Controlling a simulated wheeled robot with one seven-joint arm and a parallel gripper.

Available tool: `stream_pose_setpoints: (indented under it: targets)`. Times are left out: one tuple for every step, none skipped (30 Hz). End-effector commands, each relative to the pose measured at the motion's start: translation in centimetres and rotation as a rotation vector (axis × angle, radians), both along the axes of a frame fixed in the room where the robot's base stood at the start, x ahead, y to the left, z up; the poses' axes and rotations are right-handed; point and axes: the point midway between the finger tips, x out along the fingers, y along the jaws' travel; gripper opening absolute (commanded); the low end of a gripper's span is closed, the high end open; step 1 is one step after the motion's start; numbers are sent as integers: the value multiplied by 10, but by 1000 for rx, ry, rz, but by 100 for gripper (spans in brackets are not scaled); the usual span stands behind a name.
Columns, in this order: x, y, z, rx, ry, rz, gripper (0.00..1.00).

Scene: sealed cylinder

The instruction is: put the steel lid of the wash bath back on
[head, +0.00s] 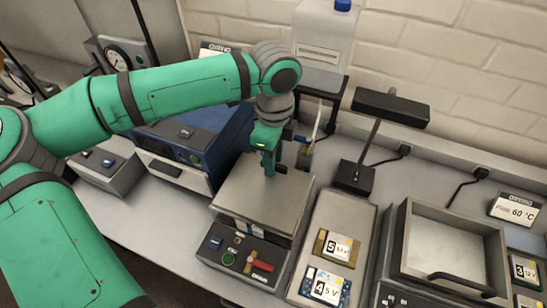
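A flat grey steel lid (255,200) lies over the top of the box-shaped bath in the middle of the bench. The bath's dark front panel (238,262) shows below it, with a green button, a blue switch and a red handle. I cannot tell whether the lid sits fully down on the rim. My gripper (274,168) points down at the back part of the lid, by a small dark part that may be its handle. The fingertips are small and partly hidden, so their opening and grip are unclear.
A blue instrument (203,140) stands close on the left. A tray (352,222) with circuit boards is close on the right. Further right is an open-topped steel basin (447,246) with a dark handle. A dark lamp (390,107) and a grey container (323,45) stand behind.

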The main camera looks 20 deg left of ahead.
Motion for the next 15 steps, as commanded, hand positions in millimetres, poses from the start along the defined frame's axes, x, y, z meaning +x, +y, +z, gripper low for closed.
stream_pose_setpoints:
  targets:
    - [0, 0, 0, 0, 0, 0, 30]
    - [0, 0, 0, 0, 0, 0, 30]
    - [0, 0, 0, 0, 0, 0, 30]
    - [0, 0, 0, 0, 0, 0, 30]
    - [0, 0, 1, 0, 0, 0, 30]
    - [0, 0, 2, 0, -1, 0, 30]
    - [0, 0, 3, 0, -1, 0, 30]
    - [0, 0, 5, 0, -1, 0, 30]
    - [0, 0, 9, 0, -2, 0, 30]
    - [0, 0, 13, 1, -2, 0, 30]
    - [0, 1, 17, 2, -2, 1, 30]
    - [1, 1, 24, 3, -2, 2, 30]
    - [1, 1, 29, 4, -2, 3, 30]
    - [1, 1, 35, 3, -2, 3, 30]
    - [1, 1, 44, 3, -4, 2, 30]
